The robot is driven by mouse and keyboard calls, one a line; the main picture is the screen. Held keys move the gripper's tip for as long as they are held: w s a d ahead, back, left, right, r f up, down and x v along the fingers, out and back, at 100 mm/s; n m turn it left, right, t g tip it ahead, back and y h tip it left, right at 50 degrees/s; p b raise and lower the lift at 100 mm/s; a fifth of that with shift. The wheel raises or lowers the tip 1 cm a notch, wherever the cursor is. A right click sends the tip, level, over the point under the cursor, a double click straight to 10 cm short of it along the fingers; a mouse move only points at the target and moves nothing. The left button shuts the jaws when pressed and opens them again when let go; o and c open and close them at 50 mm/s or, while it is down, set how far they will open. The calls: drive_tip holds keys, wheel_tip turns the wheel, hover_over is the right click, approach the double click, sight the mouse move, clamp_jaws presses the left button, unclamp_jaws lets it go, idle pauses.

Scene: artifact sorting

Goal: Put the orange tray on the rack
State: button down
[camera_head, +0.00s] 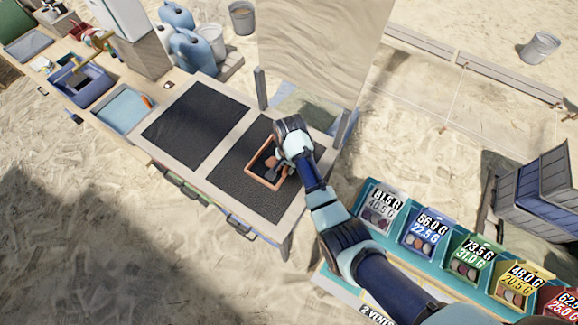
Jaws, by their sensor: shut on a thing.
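The orange tray (253,178) is a small open box with an orange rim and a dark inside, over the right-hand black mat on the table. It holds some small brownish and grey pieces. My gripper (283,165) reaches down from the right and is shut on the tray's right side. The fingertips are small and partly hidden by the arm. I cannot tell whether the tray touches the mat or hangs just above it. Nothing in view can be surely named as the rack.
A second black mat (195,125) lies empty on the left. Coloured, labelled bins (425,232) line the lower right. Blue jugs (190,45), a light blue tray (122,108) and a blue bin (82,85) are at upper left.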

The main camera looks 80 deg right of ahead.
drive_tip(key=shift+f, duration=1.05)
drive_tip(key=c, duration=1.8)
unclamp_jaws()
drive_tip(key=shift+f, duration=0.15)
drive_tip(key=o, duration=0.5)
wheel_tip(320, 180, up, 12)
drive_tip(key=shift+r+p, duration=0.25)
drive_tip(key=shift+p, duration=0.55)
drive_tip(key=shift+f, duration=0.1)
